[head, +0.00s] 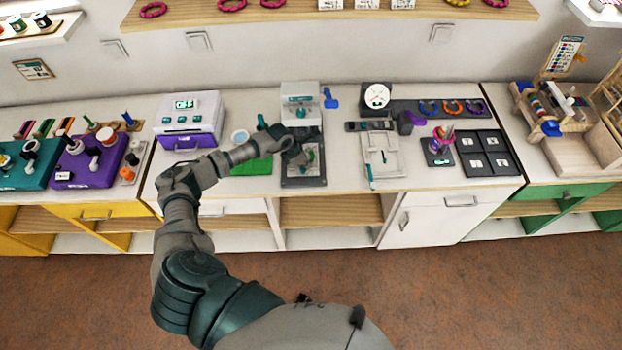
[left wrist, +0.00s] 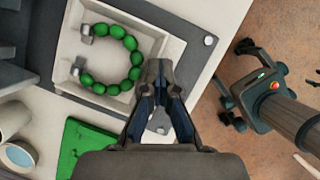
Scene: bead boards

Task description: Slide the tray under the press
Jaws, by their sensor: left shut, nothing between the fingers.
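The press (head: 301,92) stands at the back of the middle counter, white with teal parts, on a dark base. The tray shows in the left wrist view as a pale square tray (left wrist: 62,78) with a ring of green beads (left wrist: 136,72) and small grey posts inside. In the head view, my left gripper (head: 300,155) is over the base in front of the press and hides much of the tray. In the left wrist view, my left gripper (left wrist: 160,108) is shut and empty at the tray's near edge; I cannot tell if it touches. My right gripper is not in view.
A green mat (head: 256,166) and a purple-and-white machine (head: 189,118) are left of the press. A white board (head: 381,157) and a round dial (head: 377,96) are to its right. The counter's front edge runs just before the press base.

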